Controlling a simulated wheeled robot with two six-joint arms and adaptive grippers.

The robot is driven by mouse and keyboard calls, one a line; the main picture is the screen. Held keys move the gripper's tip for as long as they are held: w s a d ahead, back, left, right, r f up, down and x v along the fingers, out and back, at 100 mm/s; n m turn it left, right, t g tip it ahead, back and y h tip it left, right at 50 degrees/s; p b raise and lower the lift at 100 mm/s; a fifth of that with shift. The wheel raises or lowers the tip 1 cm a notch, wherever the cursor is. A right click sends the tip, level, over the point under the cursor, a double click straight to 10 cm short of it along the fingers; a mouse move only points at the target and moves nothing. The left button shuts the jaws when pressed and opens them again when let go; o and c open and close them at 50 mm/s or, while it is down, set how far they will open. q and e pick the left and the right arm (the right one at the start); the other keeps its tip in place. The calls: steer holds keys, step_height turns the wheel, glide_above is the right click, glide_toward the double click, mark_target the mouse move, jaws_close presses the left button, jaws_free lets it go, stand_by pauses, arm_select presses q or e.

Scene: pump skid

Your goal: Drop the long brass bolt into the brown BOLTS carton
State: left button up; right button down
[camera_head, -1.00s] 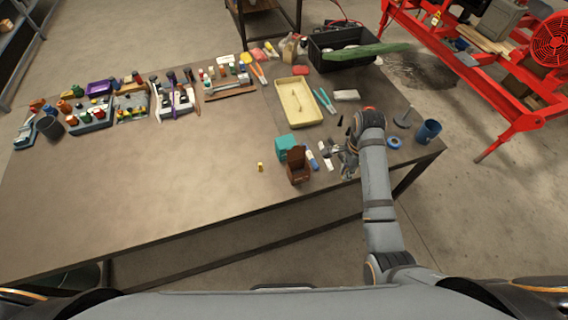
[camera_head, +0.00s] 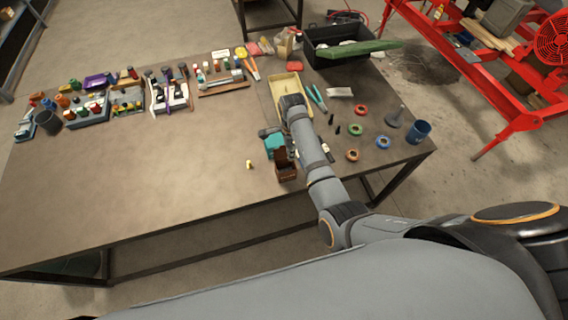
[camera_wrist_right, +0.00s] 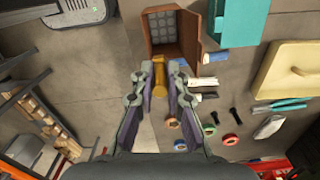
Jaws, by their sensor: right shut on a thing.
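The long brass bolt (camera_wrist_right: 159,74) is held between the fingertips of my right gripper (camera_wrist_right: 159,80) in the wrist view. The brown carton (camera_head: 287,168) stands open near the front right of the table. In the wrist view the carton (camera_wrist_right: 191,34) lies just beyond the fingertips, and a grey dotted pattern shows inside it. The bolt appears just outside the carton's near edge there. My left gripper is not in view.
A teal box (camera_head: 274,146) stands against the carton's far side. A small yellow piece (camera_head: 250,164) lies left of the carton. The table's left front is clear.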

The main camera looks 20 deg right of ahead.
steer(key=shift+w+f, duration=0.1)
steer(key=shift+f, duration=0.75)
steer(key=c, duration=1.7)
jaws_free()
steer(key=shift+a+r, duration=0.1)
steer(key=o, duration=0.4)
